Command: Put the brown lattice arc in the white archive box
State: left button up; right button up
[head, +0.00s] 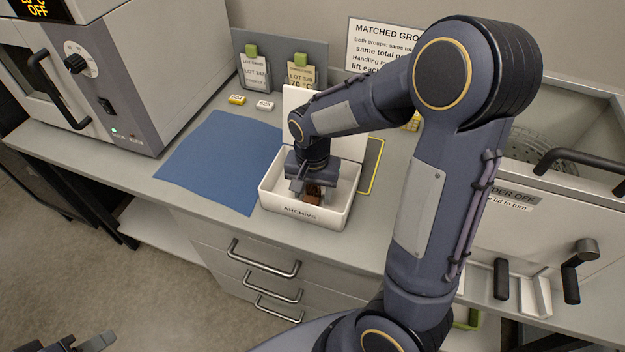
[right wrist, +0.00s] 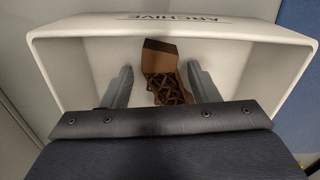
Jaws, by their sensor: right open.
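The brown lattice arc (head: 313,199) is inside the white archive box (head: 275,203), low and near the wall labelled ARCHIVE. In the right wrist view the arc (right wrist: 165,78) lies between the fingers of my right gripper (right wrist: 163,82), with gaps on both sides. My right gripper (head: 311,188) is open and reaches down into the box (right wrist: 75,28); it partly hides the arc in the head view. Part of my left gripper (head: 92,343) shows at the bottom left edge, far from the box; its opening is unclear.
A blue mat (head: 220,158) lies left of the box, and the box's raised lid (head: 295,98) stands behind it. Yellow and white tags (head: 237,99) lie farther back. A grey oven (head: 120,70) stands at the left, and a steel chamber (head: 545,235) at the right.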

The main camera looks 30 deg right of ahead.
aim_at(312, 194)
notch_tip(312, 194, up, 11)
jog(key=s+a+n+t+y, duration=0.2)
jog(key=s+n, duration=0.1)
jog(key=s, duration=0.5)
jog(key=s+a+r+n+t+y, duration=0.1)
jog(key=s+a+n+t, duration=0.1)
jog(key=s, duration=0.6)
jog(key=shift+s+r+n+t+y, duration=0.15)
jog(key=shift+r+n+t+y, duration=0.2)
jog(key=shift+n+t, duration=0.55)
